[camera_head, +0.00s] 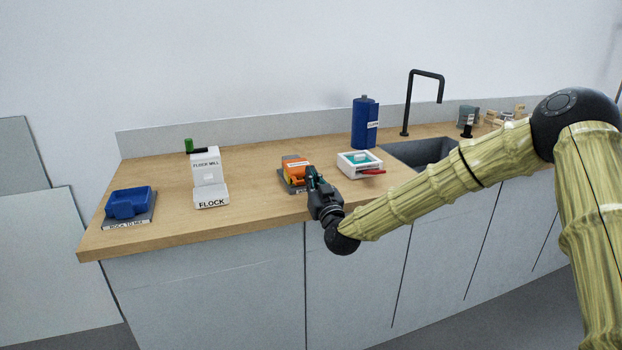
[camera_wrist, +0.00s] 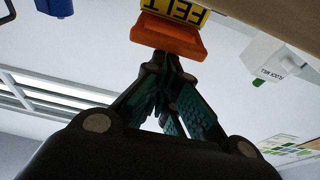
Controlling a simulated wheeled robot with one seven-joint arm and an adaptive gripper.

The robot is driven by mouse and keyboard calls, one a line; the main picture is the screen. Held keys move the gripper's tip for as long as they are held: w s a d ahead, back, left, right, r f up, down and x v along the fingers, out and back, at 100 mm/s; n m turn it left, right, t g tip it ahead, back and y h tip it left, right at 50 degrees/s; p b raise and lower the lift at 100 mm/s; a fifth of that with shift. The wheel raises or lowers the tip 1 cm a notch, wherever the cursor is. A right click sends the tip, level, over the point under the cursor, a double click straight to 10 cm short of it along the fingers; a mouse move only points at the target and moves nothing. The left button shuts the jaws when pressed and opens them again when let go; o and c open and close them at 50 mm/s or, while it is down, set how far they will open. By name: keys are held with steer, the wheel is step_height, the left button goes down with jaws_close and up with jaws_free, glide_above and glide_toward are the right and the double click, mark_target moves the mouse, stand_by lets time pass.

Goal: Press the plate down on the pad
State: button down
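My gripper (camera_head: 313,174) is at the front right of an orange block (camera_head: 296,168) on a dark grey base (camera_head: 284,184) on the counter. In the wrist view my gripper (camera_wrist: 163,70) has its teal-padded fingers drawn together at the tips, with nothing visible between them. The tips are at the near edge of the orange block (camera_wrist: 168,40), and I cannot tell whether they touch it. A yellow label reading "FELT" (camera_wrist: 175,10) shows upside down beside it. No part is clearly marked as the plate or the pad; the gripper partly hides the base.
A blue canister (camera_head: 364,124), sink (camera_head: 415,153) and black tap (camera_head: 407,105) are behind.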

steer(key=s+d, duration=0.3)
steer(key=s, duration=0.6)
steer(key=s+d+f+g+h+p, duration=0.15)
steer(key=s+f+g, duration=0.25)
steer(key=s+f, duration=0.45)
steer(key=s+f+m+g+p, duration=0.1)
steer(key=s+f+g+p, duration=0.3)
steer(key=f, duration=0.8)
steer(key=s+f+g+p, duration=0.1)
steer(key=s+f+g, duration=0.2)
steer(key=s+f, duration=0.6)
steer(key=s+d+f+m+g+h+p, duration=0.1)
steer(key=s+d+f+g, duration=0.2)
steer(key=s, duration=0.7)
steer(key=s+d+f+m+g+h+p, duration=0.1)
steer(key=s+d, duration=0.4)
steer(key=s, duration=0.5)
steer(key=s+d+f+g+h+p, duration=0.2)
steer(key=s+d+f+g, duration=0.2)
steer(key=s, duration=0.6)
steer(key=shift+s+d+f+m+g, duration=0.25)
steer(key=shift+s+f+m+g, duration=0.2)
steer(key=shift+f, duration=0.4)
